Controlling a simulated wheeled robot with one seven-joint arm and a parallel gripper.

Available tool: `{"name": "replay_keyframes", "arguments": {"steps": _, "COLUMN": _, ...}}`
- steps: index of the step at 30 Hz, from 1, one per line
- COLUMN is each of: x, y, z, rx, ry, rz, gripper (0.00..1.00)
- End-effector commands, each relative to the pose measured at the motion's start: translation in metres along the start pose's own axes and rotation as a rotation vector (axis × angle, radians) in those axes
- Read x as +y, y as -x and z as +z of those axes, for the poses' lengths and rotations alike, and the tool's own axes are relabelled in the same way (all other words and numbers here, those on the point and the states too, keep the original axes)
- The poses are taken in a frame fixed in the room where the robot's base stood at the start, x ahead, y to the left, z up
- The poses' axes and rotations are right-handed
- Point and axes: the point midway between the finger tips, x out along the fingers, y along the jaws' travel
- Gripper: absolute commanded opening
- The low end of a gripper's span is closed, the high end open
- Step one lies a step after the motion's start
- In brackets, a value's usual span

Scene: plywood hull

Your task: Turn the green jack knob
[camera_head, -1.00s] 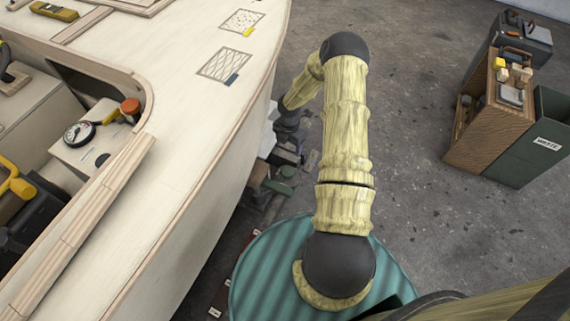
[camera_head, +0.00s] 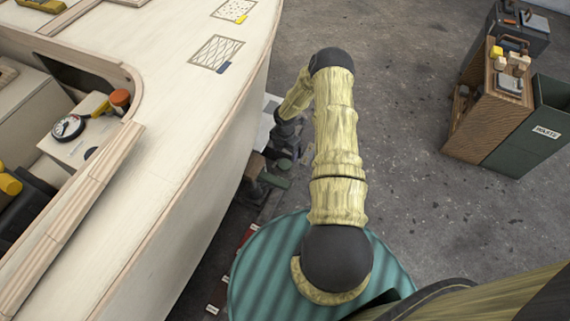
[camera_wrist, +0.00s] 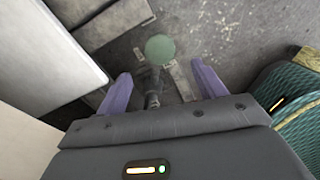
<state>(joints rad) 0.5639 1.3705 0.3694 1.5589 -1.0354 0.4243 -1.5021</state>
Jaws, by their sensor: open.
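The green jack knob (camera_wrist: 160,48) is a round, flat-topped disc in the wrist view, above a grey jack post (camera_wrist: 153,88) near the floor. My gripper (camera_wrist: 160,70) is open, its two purple fingers on either side of the post in the picture. The knob shows just beyond the fingertips, between their lines, and nothing is held. I cannot tell the exact gap. In the head view a small green disc (camera_head: 283,164), likely the knob, shows beside the hull, low and partly crowded by my arm.
The pale plywood hull (camera_head: 190,130) fills the left, its side close to my arm. A gauge (camera_head: 68,127) sits inside its opening. A wooden cabinet (camera_head: 487,120) and a green waste bin (camera_head: 533,128) stand at the right. The concrete floor between is clear.

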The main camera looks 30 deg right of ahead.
Motion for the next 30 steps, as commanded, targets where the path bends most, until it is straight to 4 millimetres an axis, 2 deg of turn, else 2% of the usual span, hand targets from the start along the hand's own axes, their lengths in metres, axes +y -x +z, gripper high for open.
{"name": "replay_keyframes", "arguments": {"steps": 1, "x": 0.0, "y": -0.013, "z": -0.001, "rx": 0.001, "ry": 0.0, "rz": -0.001, "gripper": 0.7}}
{"name": "replay_keyframes", "arguments": {"steps": 12, "x": 0.0, "y": -0.073, "z": 0.0, "rx": 0.001, "ry": 0.0, "rz": 0.0, "gripper": 0.7}}
{"name": "replay_keyframes", "arguments": {"steps": 16, "x": 0.0, "y": -0.082, "z": 0.0, "rx": 0.0, "ry": 0.0, "rz": 0.0, "gripper": 0.7}}
{"name": "replay_keyframes", "arguments": {"steps": 25, "x": 0.0, "y": -0.082, "z": 0.0, "rx": 0.0, "ry": 0.0, "rz": 0.0, "gripper": 0.7}}
{"name": "replay_keyframes", "arguments": {"steps": 30, "x": 0.0, "y": -0.082, "z": 0.0, "rx": 0.0, "ry": 0.0, "rz": 0.0, "gripper": 0.36}}
